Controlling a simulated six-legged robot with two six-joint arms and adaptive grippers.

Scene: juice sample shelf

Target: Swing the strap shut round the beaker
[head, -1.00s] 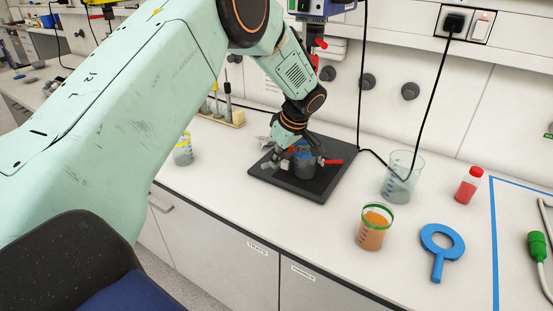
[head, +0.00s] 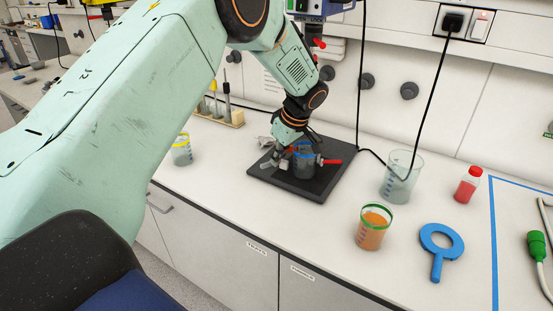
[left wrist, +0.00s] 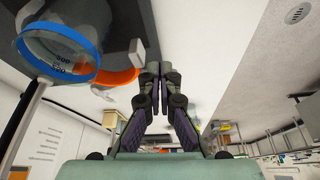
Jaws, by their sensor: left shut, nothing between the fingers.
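The beaker (head: 303,165) with a blue rim stands on a black base plate (head: 318,190) in the head view. In the left wrist view the beaker (left wrist: 62,52) fills the upper left, its blue rim towards me. An orange curved band, seemingly the strap (left wrist: 118,79), shows beside the beaker, between it and my fingers. My left gripper (left wrist: 153,70) is shut and empty, its fingertips close to the strap's end; I cannot tell if they touch. In the head view the left gripper (head: 284,152) is at the beaker's left side and partly hides the strap.
A red handle (head: 332,161) sticks out right of the beaker. A yellow-rimmed beaker (head: 182,152) stands left. A black cable hangs behind.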

